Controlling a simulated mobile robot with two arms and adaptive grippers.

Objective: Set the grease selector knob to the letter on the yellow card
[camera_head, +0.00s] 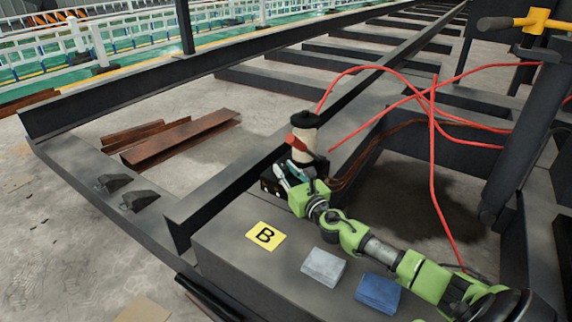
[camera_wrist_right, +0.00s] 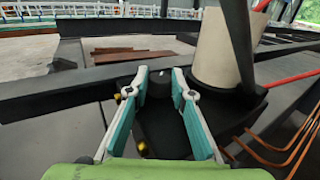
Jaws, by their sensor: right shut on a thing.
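The yellow card (camera_head: 265,236) with a black letter B lies on the dark steel surface at the front. The grease unit stands behind it, with a cream reservoir (camera_head: 303,135) under a black cap and a black box (camera_head: 269,184) at its base. My right gripper (camera_head: 287,172) is at this box, and its fingers are closed on the dark selector knob (camera_wrist_right: 159,86) in the wrist view. The fingers hide the knob in the head view. I cannot read any letters around the knob or tell its setting. My left gripper is not in view.
A grey block (camera_head: 324,267) and a blue block (camera_head: 378,293) lie beside the card, near my right arm. Red hoses (camera_head: 432,150) loop behind the arm. Rusty steel pieces (camera_head: 180,137) lie on the floor inside the dark frame. A dark post (camera_head: 520,130) stands at right.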

